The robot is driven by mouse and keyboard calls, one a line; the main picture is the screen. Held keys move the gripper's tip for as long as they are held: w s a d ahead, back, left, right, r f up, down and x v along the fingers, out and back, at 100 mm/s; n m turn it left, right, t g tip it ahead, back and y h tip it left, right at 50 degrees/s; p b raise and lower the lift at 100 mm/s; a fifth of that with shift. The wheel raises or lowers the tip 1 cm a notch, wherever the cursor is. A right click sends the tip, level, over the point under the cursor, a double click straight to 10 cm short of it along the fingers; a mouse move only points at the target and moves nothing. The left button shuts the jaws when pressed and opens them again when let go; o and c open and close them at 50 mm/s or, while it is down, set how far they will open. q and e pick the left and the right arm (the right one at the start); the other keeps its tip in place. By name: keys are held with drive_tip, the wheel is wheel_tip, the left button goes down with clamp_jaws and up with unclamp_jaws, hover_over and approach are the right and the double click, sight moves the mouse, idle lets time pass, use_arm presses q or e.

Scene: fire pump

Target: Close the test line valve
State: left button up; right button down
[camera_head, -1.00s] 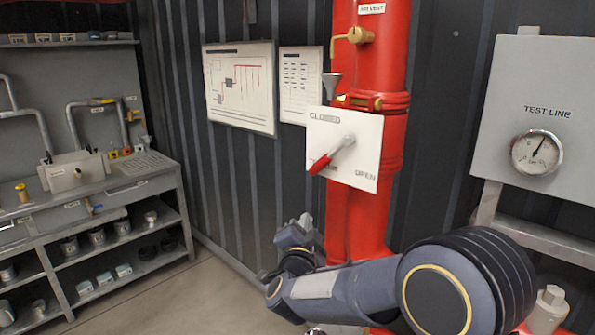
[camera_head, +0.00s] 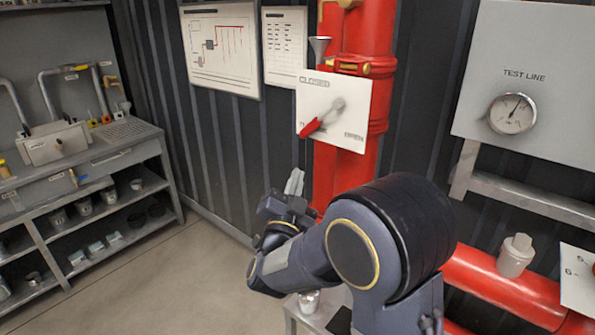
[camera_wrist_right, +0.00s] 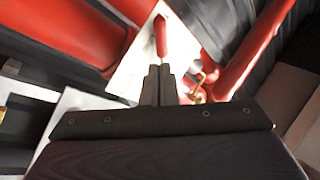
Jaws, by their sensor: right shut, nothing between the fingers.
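A white valve plate (camera_head: 318,93) with CLOSED at its upper left and OPEN at its lower right is mounted on the red vertical pipe (camera_head: 367,40). Its lever (camera_head: 312,128) has a grey shank and a red grip pointing to the lower left, partly covering a third label. My right gripper (camera_head: 295,182) is below the plate, apart from the lever. In the right wrist view, its closed fingers (camera_wrist_right: 158,82) are empty and point toward the red grip (camera_wrist_right: 160,36) and the plate (camera_wrist_right: 140,66). My left gripper is not in view.
A grey panel marked TEST LINE (camera_head: 545,50) with a gauge (camera_head: 512,113) is at the right. A red horizontal pipe (camera_head: 490,278) and part of another white plate (camera_head: 578,282) are at the lower right. Shelving (camera_head: 140,168) stands left. The floor between is clear.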

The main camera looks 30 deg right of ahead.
drive_tip(key=p, duration=0.4)
approach(309, 132)
drive_tip(key=x, duration=0.5)
drive_tip(key=shift+w+d+r, duration=0.3)
drive_tip(key=shift+w+d, duration=0.35)
drive_tip(key=shift+w, duration=0.05)
